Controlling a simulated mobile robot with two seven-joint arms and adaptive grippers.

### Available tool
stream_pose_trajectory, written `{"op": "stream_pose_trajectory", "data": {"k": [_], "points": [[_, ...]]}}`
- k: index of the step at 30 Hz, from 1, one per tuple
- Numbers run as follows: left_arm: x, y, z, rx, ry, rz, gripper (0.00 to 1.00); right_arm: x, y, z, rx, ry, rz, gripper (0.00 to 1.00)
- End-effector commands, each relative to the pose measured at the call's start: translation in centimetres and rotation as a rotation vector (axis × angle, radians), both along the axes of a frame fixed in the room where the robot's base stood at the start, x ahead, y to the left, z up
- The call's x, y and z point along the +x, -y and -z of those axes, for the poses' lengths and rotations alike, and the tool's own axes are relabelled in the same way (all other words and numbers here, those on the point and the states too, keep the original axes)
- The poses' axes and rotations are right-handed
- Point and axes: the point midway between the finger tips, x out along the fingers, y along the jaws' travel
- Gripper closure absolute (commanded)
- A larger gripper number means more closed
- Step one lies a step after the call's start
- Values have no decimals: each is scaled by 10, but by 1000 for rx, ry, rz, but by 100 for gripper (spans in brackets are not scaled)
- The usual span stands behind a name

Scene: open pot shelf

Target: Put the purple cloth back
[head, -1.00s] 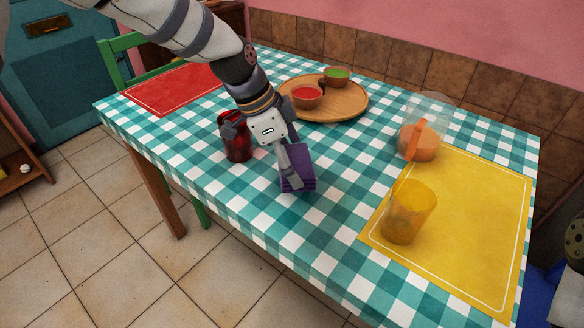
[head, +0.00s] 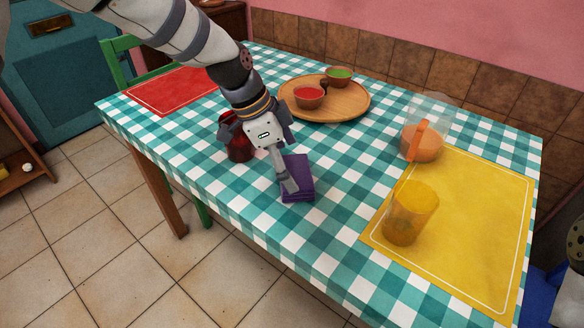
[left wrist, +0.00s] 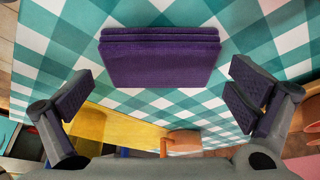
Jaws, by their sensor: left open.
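The folded purple cloth (head: 301,178) lies on the checked table near its front edge, right of the dark red cup. In the left wrist view, the cloth (left wrist: 160,64) shows as a neat block with its layered edge at the top. My left gripper (head: 284,176) is over the cloth in the head view, pointing down. In the left wrist view, its two fingers (left wrist: 162,93) are wide apart, one to each side of the cloth, with gaps between. The gripper hides the cloth's left part in the head view.
The dark red cup (head: 239,150) stands close behind my left gripper. A wooden tray (head: 350,106) with two bowls is at the back. A yellow mat (head: 475,225) with a yellow cup (head: 409,213) and a jug (head: 424,140) at its edge are right. A red mat (head: 170,92) lies left.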

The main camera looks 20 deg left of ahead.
Motion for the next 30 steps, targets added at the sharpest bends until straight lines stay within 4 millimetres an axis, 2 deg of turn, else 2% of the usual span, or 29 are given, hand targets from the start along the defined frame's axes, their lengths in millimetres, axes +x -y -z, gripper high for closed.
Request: {"op": "stream_pose_trajectory", "data": {"k": [1, 3, 6, 11, 15, 30], "points": [[-1, -5, -21, -2, 13, -1, 0, 5, 0, -5, 0, 16, 0, 60], [-4, -12, -41, -2, 15, -2, 0, 8, 0, -8, 0, 27, 0, 60], [-9, -21, -65, -2, 13, -1, 0, 12, 0, -12, 0, 40, 1, 60], [-14, -31, -89, 0, 9, 0, 0, 15, 0, -15, 1, 51, 2, 60], [-16, -34, -94, -1, 3, 0, 0, 15, 0, -16, 1, 53, 2, 60], [-16, -34, -94, 0, 2, 1, 0, 15, 0, -15, 1, 52, 2, 60]]}}
